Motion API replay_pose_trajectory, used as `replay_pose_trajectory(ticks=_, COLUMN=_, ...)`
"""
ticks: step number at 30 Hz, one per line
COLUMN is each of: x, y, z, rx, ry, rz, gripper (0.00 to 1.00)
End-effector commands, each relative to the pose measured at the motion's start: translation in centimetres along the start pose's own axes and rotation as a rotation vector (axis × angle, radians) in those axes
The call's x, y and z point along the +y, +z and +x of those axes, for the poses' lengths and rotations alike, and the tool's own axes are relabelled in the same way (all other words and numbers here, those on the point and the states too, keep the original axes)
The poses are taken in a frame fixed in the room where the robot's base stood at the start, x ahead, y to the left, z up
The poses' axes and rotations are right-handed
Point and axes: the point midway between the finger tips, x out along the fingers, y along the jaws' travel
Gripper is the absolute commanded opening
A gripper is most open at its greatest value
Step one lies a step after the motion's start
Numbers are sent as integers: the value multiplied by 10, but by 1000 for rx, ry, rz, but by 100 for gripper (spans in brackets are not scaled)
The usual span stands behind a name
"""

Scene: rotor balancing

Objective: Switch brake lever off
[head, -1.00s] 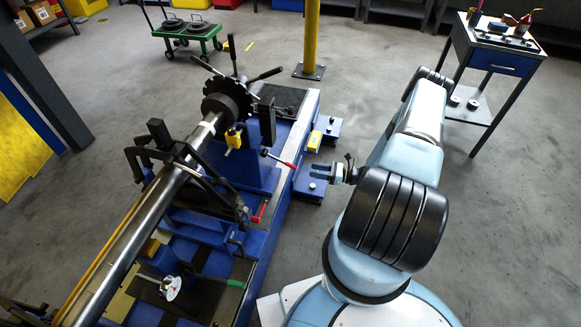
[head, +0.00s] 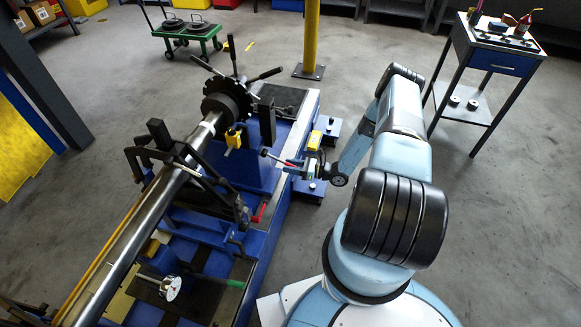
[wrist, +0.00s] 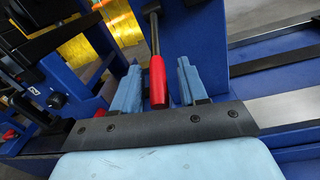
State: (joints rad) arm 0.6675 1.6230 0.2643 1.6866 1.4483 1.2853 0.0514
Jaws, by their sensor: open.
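The brake lever (head: 275,158) has a dark rod and a red grip, and sticks out from the right side of the blue machine. My gripper (head: 290,167) is at the red end of the lever. In the wrist view the red grip (wrist: 157,82) lies between the two light blue fingers of my open gripper (wrist: 158,68). Gaps show on both sides of the grip, the left one smaller. The lever's dark rod runs on past the fingertips to a rounded tip.
The rotor shaft (head: 150,215) with its toothed disc (head: 228,100) lies along the machine. A second red handle (head: 258,212) and a green handle (head: 235,284) are nearer.

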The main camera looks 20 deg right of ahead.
Motion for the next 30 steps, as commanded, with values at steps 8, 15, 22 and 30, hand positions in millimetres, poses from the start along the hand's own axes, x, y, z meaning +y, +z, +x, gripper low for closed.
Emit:
replay_pose_trajectory(ticks=8, x=0, y=0, z=0, rx=0, ry=0, rz=0, gripper=27)
replay_pose_trajectory(ticks=15, x=0, y=0, z=0, rx=0, ry=0, rz=-1, gripper=4)
replay_pose_trajectory(ticks=22, x=-1, y=0, z=0, rx=0, ry=-1, rz=-2, gripper=0)
replay_pose_trajectory(ticks=30, x=-2, y=1, z=0, rx=1, ry=-3, rz=-3, gripper=0)
